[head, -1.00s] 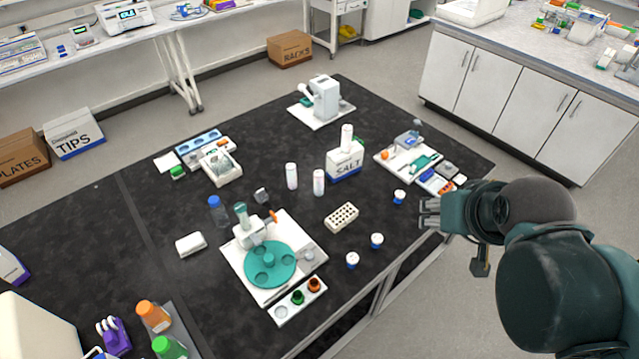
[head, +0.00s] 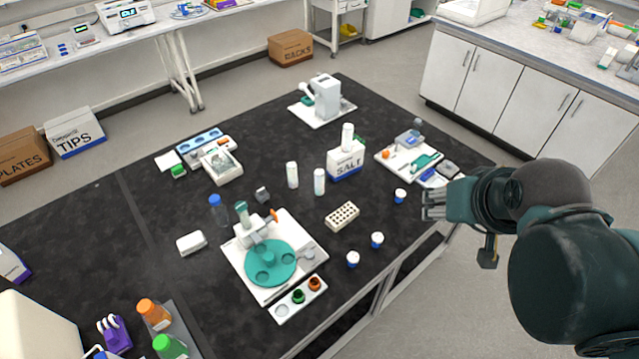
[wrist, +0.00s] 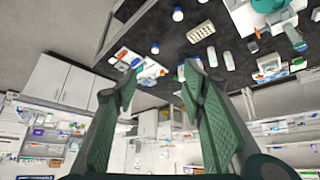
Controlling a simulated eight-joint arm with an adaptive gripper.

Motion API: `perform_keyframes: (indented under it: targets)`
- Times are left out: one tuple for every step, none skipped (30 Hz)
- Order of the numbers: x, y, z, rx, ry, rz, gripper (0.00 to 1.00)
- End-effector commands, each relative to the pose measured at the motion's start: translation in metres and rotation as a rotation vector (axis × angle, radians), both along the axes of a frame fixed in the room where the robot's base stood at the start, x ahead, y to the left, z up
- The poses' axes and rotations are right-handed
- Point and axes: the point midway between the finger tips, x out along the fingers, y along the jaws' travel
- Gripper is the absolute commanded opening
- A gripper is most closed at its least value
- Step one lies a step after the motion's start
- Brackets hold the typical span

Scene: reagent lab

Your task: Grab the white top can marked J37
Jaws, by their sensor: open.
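Three small cans with white tops and blue sides stand apart near the table's right edge: a far one (head: 400,196), a middle one (head: 377,240) and a near one (head: 353,259). The J37 mark is not legible on any can. In the wrist view the far can (wrist: 155,48) and the middle can (wrist: 177,14) show beyond the fingers. My gripper (head: 427,206) is open and empty. It is at the right edge of the table, just right of the far can in the head view. Its spread fingers (wrist: 160,70) touch nothing.
A white tube rack (head: 342,216) stands left of the cans. White bottles (head: 319,182) and a salt box (head: 345,162) stand behind it. A white tray with small items (head: 408,160) lies beyond the far can. A turntable device (head: 270,262) stands left.

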Motion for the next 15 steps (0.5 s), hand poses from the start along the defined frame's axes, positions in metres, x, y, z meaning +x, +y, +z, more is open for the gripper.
perform_keyframes:
  targets:
    - [0.000,0.000,0.005,0.000,0.000,0.000,0.41]
    - [0.000,0.000,0.008,0.000,0.000,0.000,0.41]
    - [0.000,0.000,0.013,0.000,0.000,0.000,0.41]
    - [0.000,0.000,0.016,0.000,0.000,0.000,0.41]
    - [0.000,0.000,0.020,0.000,0.000,0.000,0.41]
    - [0.000,0.000,0.025,0.000,0.000,0.000,0.41]
    - [0.002,0.001,0.026,-0.002,0.002,0.005,0.41]
    - [0.004,0.001,0.026,-0.005,0.005,0.011,0.41]
    - [0.006,0.002,0.028,-0.010,0.008,0.019,0.41]
    - [0.007,0.003,0.029,-0.012,0.011,0.023,0.41]
    - [0.009,0.004,0.031,-0.015,0.013,0.030,0.41]
    - [0.012,0.004,0.032,-0.020,0.017,0.038,0.41]
    - [0.013,0.005,0.034,-0.023,0.020,0.044,0.41]
    - [0.015,0.006,0.035,-0.026,0.023,0.052,0.41]
    - [0.018,0.007,0.037,-0.030,0.028,0.059,0.41]
